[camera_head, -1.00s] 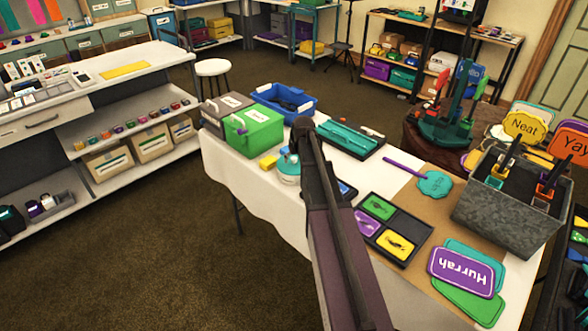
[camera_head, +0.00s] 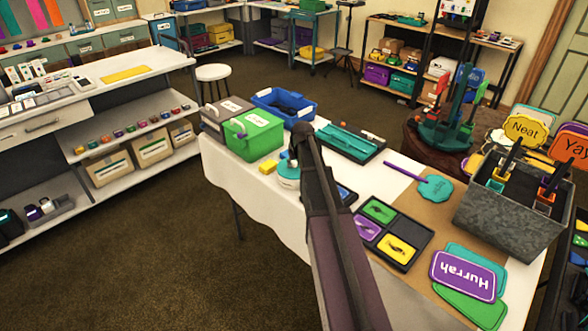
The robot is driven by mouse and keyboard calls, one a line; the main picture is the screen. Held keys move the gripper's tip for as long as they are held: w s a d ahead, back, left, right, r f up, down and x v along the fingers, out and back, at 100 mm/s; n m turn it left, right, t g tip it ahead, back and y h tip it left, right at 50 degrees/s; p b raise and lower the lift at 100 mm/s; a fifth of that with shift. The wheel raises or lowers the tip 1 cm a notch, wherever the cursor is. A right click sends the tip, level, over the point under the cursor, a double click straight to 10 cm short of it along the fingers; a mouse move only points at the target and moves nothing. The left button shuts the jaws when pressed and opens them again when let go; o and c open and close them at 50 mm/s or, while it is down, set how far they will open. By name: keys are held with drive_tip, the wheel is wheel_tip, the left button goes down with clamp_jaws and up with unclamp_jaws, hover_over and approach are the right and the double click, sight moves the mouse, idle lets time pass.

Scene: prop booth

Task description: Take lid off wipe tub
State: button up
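A small round tub (camera_head: 287,177), white and teal, stands on the white-clothed table just left of my arm; I take it to be the wipe tub. Its right side is partly hidden by the arm, and I cannot make out whether a lid is seated on it. My dark arm rises from the bottom of the view, and its far end (camera_head: 303,133) is close beside and above the tub. The fingers are hidden behind the arm's end, so I cannot see whether they are open or touch the tub.
A black tray (camera_head: 350,141) lies behind my arm. Sign props, a tray of cards (camera_head: 398,236) and a metal crate (camera_head: 508,222) fill the table's right.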

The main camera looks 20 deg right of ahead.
sight(294, 162)
clamp_jaws()
drive_tip(key=shift+r, duration=0.15)
wheel_tip(294, 162, up, 4)
drive_tip(key=p, duration=0.3)
drive_tip(key=shift+f+p, duration=0.25)
drive_tip(key=shift+p, duration=0.15)
drive_tip(key=s+a+r+p, duration=0.1)
drive_tip(key=s+a, duration=0.1)
drive_tip(key=s, duration=1.3)
drive_tip(key=shift+s+a, duration=0.2)
drive_tip(key=shift+s, duration=0.2)
drive_tip(key=shift+s, duration=0.1)
